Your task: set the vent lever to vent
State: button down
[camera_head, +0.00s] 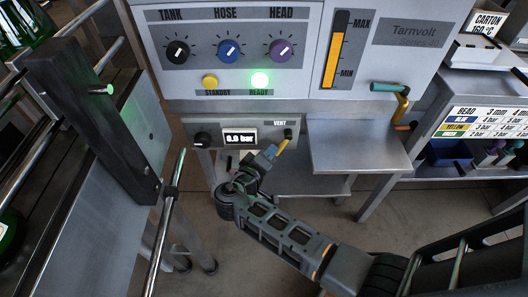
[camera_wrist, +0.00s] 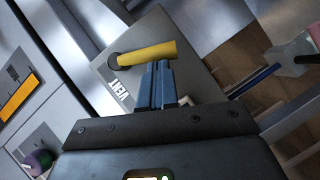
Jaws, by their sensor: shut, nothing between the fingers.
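The vent lever (camera_head: 283,146) is a yellow handle on a dark pivot at the right end of the grey panel (camera_head: 261,135). In the head view it points down and slightly left from the pivot, below the word VENT. In the wrist view the lever (camera_wrist: 150,53) lies across the upper middle, its pivot at the left end. My gripper (camera_head: 270,152) is just below and left of the lever. Its blue fingers are together and empty in the wrist view (camera_wrist: 158,70), their tips right at the lever's side. I cannot tell whether they touch it.
The panel's display (camera_head: 239,136) reads 0.0 bar, with a black knob (camera_head: 202,138) at its left. The green READY lamp (camera_head: 259,79) is lit above. A metal shelf (camera_head: 355,150) juts out at the right. A dark post and rails (camera_head: 90,115) stand at the left.

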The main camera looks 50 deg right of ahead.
jog(key=f+n+h+b, duration=0.1)
jog(key=s+d+f+n+h+b, duration=0.1)
jog(key=n+b, duration=0.1)
jog(key=shift+s+n, duration=0.2)
jog(key=shift+n, duration=0.1)
dwell(0.3)
jog(key=shift+w, duration=0.1)
